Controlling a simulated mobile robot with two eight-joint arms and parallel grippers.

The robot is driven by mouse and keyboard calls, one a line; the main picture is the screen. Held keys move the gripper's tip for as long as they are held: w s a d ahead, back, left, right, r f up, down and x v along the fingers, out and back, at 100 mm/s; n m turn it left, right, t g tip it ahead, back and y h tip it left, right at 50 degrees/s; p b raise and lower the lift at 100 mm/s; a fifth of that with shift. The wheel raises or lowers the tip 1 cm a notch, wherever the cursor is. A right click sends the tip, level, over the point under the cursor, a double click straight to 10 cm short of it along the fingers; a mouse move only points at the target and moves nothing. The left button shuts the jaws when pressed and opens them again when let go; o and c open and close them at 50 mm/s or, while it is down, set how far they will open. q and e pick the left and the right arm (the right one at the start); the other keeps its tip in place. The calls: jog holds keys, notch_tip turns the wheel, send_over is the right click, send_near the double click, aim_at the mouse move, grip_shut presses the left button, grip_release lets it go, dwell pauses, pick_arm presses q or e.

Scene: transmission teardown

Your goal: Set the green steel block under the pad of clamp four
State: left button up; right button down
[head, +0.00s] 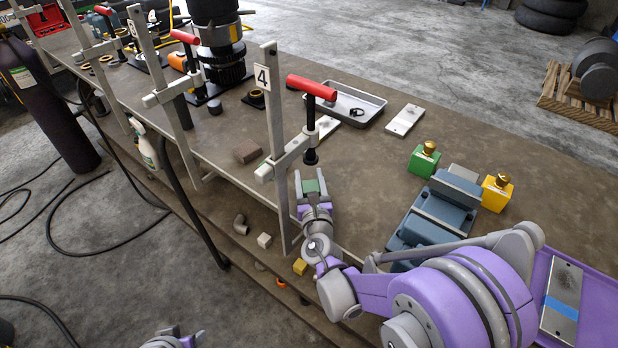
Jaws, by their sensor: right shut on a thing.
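Clamp four (276,120) stands upright on the near edge of the bench, with a white "4" label and a red handle (312,87). Its black pad (311,157) hangs from the spindle above the bench. The gap between block and pad is hard to judge. My left gripper (167,334) shows only partly at the bottom edge, so its jaws cannot be read.
A metal tray (357,104) and a pale plate (404,120) lie behind the clamp. Green (424,162) and yellow (496,194) knobbed blocks flank a blue vise (436,221) at the right. Other clamps (158,97) line the near edge. Bench between clamp and vise is clear.

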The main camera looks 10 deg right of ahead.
jog(key=shift+f, duration=0.15)
jog(key=shift+c, duration=1.1)
grip_release()
jog(key=shift+s+r, duration=0.2)
jog(key=shift+r, duration=0.05)
jog(key=s, duration=0.4)
jog(key=s+a+b, duration=0.1)
jog(key=s, duration=0.6)
jog(key=shift+s+a, duration=0.25)
jog(key=shift+s, duration=0.05)
